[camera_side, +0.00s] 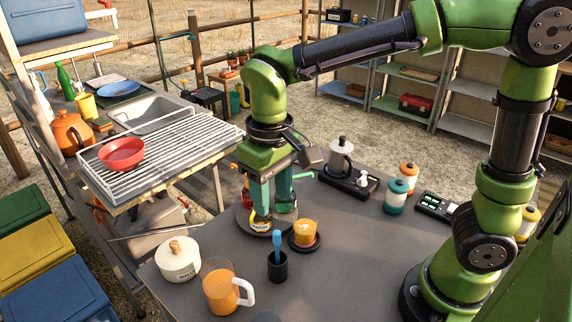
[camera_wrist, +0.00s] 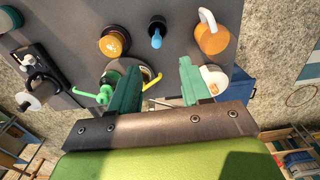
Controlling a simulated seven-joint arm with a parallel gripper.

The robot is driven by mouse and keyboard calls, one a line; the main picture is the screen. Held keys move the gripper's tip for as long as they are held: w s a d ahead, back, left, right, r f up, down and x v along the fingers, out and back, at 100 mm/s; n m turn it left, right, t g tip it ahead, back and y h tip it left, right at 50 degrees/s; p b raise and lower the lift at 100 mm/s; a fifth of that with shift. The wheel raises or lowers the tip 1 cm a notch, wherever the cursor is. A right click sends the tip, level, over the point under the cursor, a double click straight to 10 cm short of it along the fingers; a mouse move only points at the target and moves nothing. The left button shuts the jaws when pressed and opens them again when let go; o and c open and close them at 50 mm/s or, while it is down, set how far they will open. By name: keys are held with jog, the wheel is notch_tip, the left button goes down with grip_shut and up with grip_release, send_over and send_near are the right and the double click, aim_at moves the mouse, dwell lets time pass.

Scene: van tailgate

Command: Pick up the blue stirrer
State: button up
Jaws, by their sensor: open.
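The blue stirrer (camera_side: 277,243) stands in a small dark cup (camera_side: 278,268) on the grey table, its blue upper part showing above the rim. In the wrist view the stirrer (camera_wrist: 156,39) and its cup (camera_wrist: 159,22) are at the top centre, beyond my fingertips. My gripper (camera_side: 274,208) points down over a round tray (camera_side: 243,222), behind the cup in the side view. In the wrist view its green fingers (camera_wrist: 158,78) are spread apart, and I see nothing gripped. The stirrer's lower end is hidden in the cup.
An amber drink on a dark coaster (camera_side: 304,240) stands close to the cup. An orange mug (camera_side: 221,288) and a white lidded pot (camera_side: 178,260) stand left of it.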

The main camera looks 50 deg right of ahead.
aim_at(277, 244)
notch_tip(277, 244, down, 8)
jog(key=shift+f, duration=0.2)
jog(key=f, duration=0.5)
jog(key=shift+s+d+f, duration=0.1)
jog(key=shift+s+d, duration=0.1)
jog(key=shift+d, duration=0.05)
grip_shut()
